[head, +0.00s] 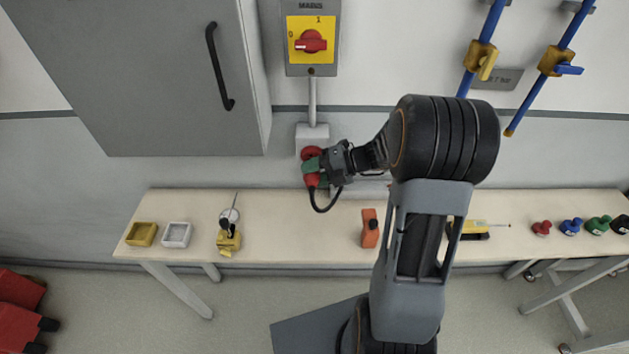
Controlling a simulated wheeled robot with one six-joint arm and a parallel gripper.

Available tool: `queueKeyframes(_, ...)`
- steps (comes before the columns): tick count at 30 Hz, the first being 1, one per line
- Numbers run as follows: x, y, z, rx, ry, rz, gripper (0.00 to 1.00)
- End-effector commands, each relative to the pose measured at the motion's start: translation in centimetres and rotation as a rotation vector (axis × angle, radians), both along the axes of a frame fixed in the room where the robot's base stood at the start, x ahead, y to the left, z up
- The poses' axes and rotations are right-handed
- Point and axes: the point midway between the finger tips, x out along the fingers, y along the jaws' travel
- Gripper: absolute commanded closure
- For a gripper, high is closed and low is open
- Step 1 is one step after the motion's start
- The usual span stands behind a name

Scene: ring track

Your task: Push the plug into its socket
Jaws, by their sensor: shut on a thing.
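The plug (311,181) is red, with a black cable (318,207) looping below it. My gripper (317,170) comes in from the right and is shut on the plug, in front of the wall above the bench. A red round part (311,153), which looks like the socket, shows just above the gripper, below a grey wall box (312,132). Green parts show between the red pieces; I cannot tell what they belong to. The gripper hides where plug and socket meet, so I cannot tell whether they touch.
A pale bench (280,235) runs along the wall, carrying yellow and white trays, a gauge stand (229,238), an orange object (370,229) and coloured knobs. Above are a rotary switch (311,41) and a grey cabinet (150,70). Blue pipes (483,45) hang at the right.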

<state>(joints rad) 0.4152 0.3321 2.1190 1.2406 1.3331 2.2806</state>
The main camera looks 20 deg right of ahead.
Motion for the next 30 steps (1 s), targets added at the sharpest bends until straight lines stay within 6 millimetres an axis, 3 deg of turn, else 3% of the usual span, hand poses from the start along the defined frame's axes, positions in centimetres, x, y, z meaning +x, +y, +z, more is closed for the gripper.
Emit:
queueKeyframes(9,1.3,-0.4,0.0,-0.001,0.000,0.001,0.85)
queueKeyframes(30,1.5,-0.5,0.0,0.000,0.000,0.001,0.85)
